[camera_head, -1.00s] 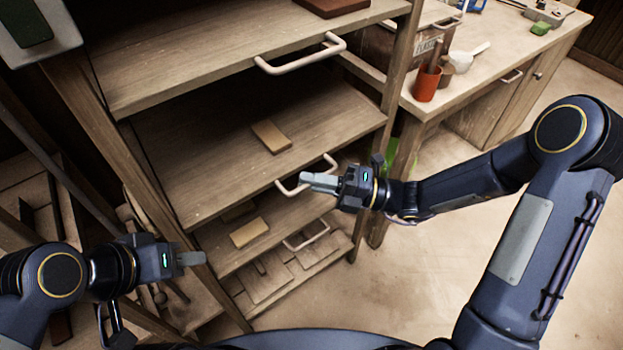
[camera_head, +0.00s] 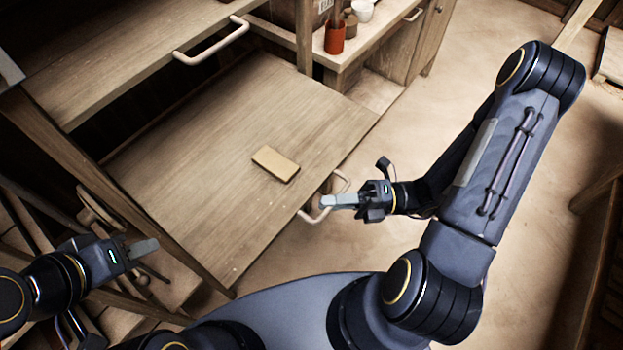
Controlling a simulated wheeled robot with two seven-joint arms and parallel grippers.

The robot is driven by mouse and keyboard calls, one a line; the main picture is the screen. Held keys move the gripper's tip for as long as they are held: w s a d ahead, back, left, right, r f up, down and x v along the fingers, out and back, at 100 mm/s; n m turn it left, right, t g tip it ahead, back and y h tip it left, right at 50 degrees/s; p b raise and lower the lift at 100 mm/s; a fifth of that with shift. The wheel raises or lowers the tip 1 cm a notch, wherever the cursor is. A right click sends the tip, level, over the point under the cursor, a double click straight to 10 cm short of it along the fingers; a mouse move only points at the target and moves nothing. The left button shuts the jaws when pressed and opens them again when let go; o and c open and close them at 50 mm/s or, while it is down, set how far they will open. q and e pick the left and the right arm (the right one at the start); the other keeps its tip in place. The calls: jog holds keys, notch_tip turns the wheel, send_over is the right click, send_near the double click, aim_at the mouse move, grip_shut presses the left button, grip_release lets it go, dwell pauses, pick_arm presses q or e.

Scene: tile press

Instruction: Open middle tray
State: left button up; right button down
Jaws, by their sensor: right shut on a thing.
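The middle tray (camera_head: 215,150) is a wide wooden shelf-like tray, pulled well out from the rack. A tan tile (camera_head: 275,163) lies flat on it, right of its middle. Its pale curved handle (camera_head: 307,216) is on the front edge. My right gripper (camera_head: 325,201) is shut on this handle; its fingertips partly cover it. My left gripper (camera_head: 150,247) is at the lower left, beside the rack's front post and apart from the tray. Its fingers look close together, but I cannot make out any gap.
An upper tray (camera_head: 120,52) with its own handle (camera_head: 212,48) sits above, further in. A rack post (camera_head: 120,195) stands at the left. A side bench (camera_head: 375,45) holds a red cup (camera_head: 334,37). Open floor (camera_head: 400,145) lies to the right.

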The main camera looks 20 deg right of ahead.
jog(key=shift+s+d, duration=0.8)
jog(key=shift+s, duration=0.3)
jog(key=c, duration=1.5)
grip_release()
jog(key=shift+d, duration=0.1)
jog(key=s+d+f, duration=0.1)
jog(key=d, duration=0.6)
jog(key=shift+d, duration=0.25)
